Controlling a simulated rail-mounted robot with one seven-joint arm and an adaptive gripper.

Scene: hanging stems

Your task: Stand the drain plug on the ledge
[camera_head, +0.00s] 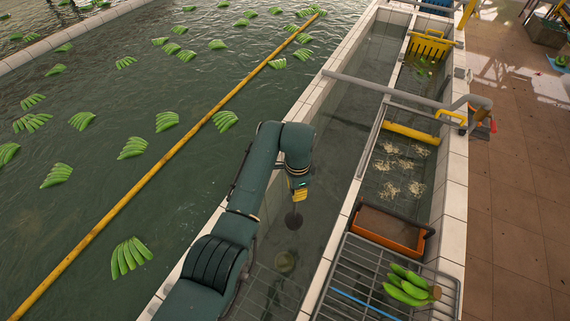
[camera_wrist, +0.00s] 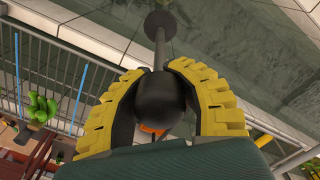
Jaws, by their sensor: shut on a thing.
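My gripper (camera_head: 298,193) hangs over the narrow water channel in the head view. In the wrist view its yellow ribbed fingers (camera_wrist: 160,85) are closed around the dark rounded knob of the drain plug (camera_wrist: 159,100). A thin grey stem runs from the knob to a round dark disc (camera_wrist: 160,25). In the head view the disc of the drain plug (camera_head: 293,220) hangs below my gripper, clear of the rims. A pale tiled ledge (camera_head: 309,97) runs between the pond and the channel. A round greenish shape (camera_head: 285,261), possibly the drain, shows in the channel below.
A metal rack (camera_head: 352,292) with green bananas (camera_head: 408,288) stands at lower right, beside an orange tray (camera_head: 390,230). A grey pipe (camera_head: 385,88) crosses the channel farther back. A yellow crate (camera_head: 430,44) sits at the far end. Banana clusters float in the pond (camera_head: 90,190).

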